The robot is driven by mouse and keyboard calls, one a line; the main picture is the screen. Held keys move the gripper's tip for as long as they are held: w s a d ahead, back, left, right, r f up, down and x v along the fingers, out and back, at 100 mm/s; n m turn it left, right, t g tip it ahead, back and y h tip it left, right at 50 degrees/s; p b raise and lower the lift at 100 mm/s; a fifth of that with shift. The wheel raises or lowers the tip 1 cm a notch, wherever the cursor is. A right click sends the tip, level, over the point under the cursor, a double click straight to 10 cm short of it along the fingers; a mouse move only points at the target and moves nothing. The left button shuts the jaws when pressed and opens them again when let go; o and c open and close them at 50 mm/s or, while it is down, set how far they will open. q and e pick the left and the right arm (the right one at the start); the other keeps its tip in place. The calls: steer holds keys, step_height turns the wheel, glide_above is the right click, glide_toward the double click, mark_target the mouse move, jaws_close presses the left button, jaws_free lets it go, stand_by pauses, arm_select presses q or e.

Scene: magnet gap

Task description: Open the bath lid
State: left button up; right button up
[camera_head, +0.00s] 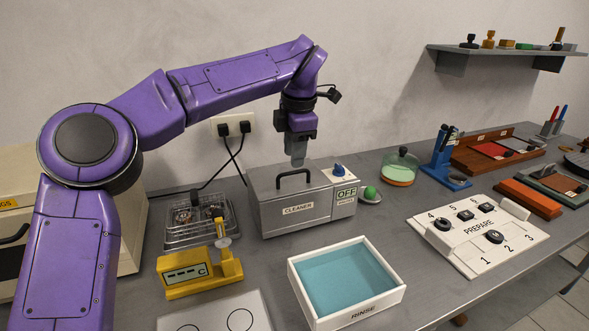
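The bath is a grey metal box labelled "CLEANER" (318,211) standing on the bench at the middle of the head view. Its lid (267,185) is down, with a black arched handle (294,172) on top. My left gripper (298,163) hangs fingers down, just behind and beside the handle in the picture. The fingers look close together, with nothing visible between them; I cannot tell whether they are fully shut or whether they touch the lid. My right gripper is not in view.
A dial and "OFF" sign (345,193) are on the bath's right end. A rinse tray (300,285) stands in front. A yellow gauge (190,277) and wire basket (175,238) are to the left. A numbered white board (455,245) is at right.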

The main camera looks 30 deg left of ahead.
mark_target(293, 174)
arm_select(q)
steer(key=shift+w+a+f, duration=0.15)
steer(key=shift+f, duration=0.85)
steer(key=shift+w+a+f, duration=0.1)
steer(key=shift+f, duration=0.85)
jaws_close()
